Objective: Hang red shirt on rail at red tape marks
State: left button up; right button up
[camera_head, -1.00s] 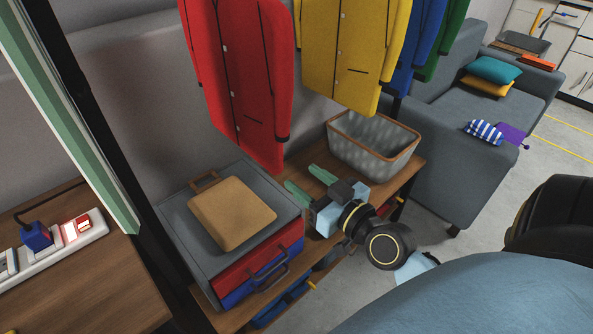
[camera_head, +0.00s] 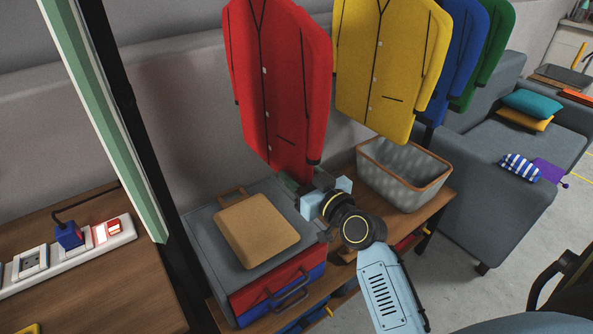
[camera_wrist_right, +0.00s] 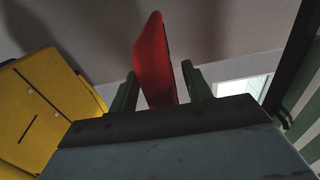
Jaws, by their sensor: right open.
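The red shirt (camera_head: 278,90) hangs on the left of the row of shirts, its upper end cut off by the top of the head view. My right gripper (camera_head: 303,181) is at its lower hem and open. In the right wrist view, the red shirt (camera_wrist_right: 156,65) shows edge-on between the two green fingers of my right gripper (camera_wrist_right: 160,85), with a gap on the right side. I cannot tell whether a finger touches it. The rail and the red tape marks are out of view. My left gripper is not in view.
A yellow shirt (camera_head: 388,70) hangs just right of the red one, then blue and green shirts. A dark post (camera_head: 150,150) stands at the left.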

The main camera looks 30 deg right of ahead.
jog(key=shift+w+a, duration=0.1)
jog(key=shift+w, duration=0.6)
jog(key=shift+c, duration=0.4)
grip_shut()
jog(key=shift+r+p, duration=0.4)
jog(key=shift+p, duration=0.05)
jog(key=shift+f, duration=0.1)
